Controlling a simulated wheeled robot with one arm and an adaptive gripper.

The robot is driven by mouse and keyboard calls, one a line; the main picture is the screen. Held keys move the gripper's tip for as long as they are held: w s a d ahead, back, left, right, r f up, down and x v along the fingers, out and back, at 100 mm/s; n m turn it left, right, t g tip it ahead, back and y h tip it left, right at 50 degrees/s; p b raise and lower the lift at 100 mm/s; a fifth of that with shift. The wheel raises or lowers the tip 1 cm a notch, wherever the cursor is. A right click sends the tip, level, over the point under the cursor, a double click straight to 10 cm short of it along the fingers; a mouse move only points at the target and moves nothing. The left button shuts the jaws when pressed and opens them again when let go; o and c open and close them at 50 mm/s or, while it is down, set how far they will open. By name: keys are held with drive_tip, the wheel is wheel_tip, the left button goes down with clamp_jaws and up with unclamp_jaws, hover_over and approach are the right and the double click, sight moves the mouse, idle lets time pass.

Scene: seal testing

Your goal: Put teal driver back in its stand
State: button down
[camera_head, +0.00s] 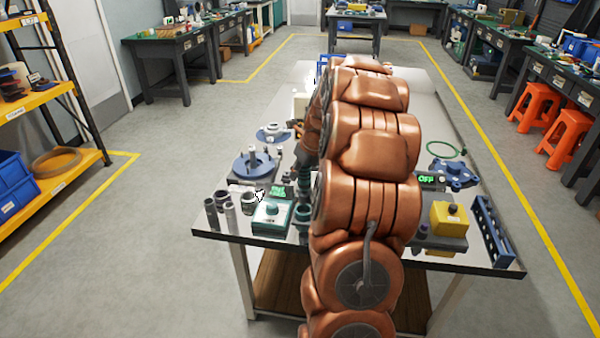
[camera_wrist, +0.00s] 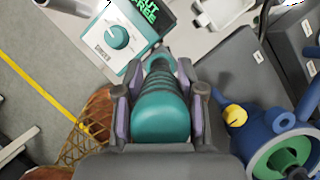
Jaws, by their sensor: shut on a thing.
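My gripper (camera_wrist: 160,108) is shut on the teal driver (camera_wrist: 161,118), with one finger on each side of its ribbed body in the wrist view. The driver's far end points toward a teal control box (camera_wrist: 120,35) with a dial and a green display. A dark teal rounded part (camera_wrist: 158,62) shows just beyond the driver; I cannot tell whether it is the stand or part of the driver. In the head view, a small teal upright piece (camera_head: 303,213) stands right of the control box (camera_head: 272,216), partly behind my copper arm. My arm hides much of the gripper area there.
Grey cylinders (camera_head: 229,214) stand at the table's front left, near a blue round fixture (camera_head: 252,165). A blue valve body (camera_wrist: 268,128) lies close to the gripper's right in the wrist view. A yellow box (camera_head: 449,217) and blue rack (camera_head: 494,235) are at the right.

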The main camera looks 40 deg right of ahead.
sight(300, 187)
drive_tip(key=shift+f+b, duration=1.3)
drive_tip(key=shift+f, duration=0.75)
drive_tip(key=shift+w+r+p, duration=0.1)
drive_tip(key=shift+p, duration=0.35)
drive_tip(key=shift+f+p, duration=0.8)
drive_tip(key=shift+f, duration=0.6)
idle(2.0)
drive_tip(key=c, duration=0.6)
unclamp_jaws()
drive_tip(key=shift+r+p, duration=2.8)
drive_tip(key=shift+r, duration=1.65)
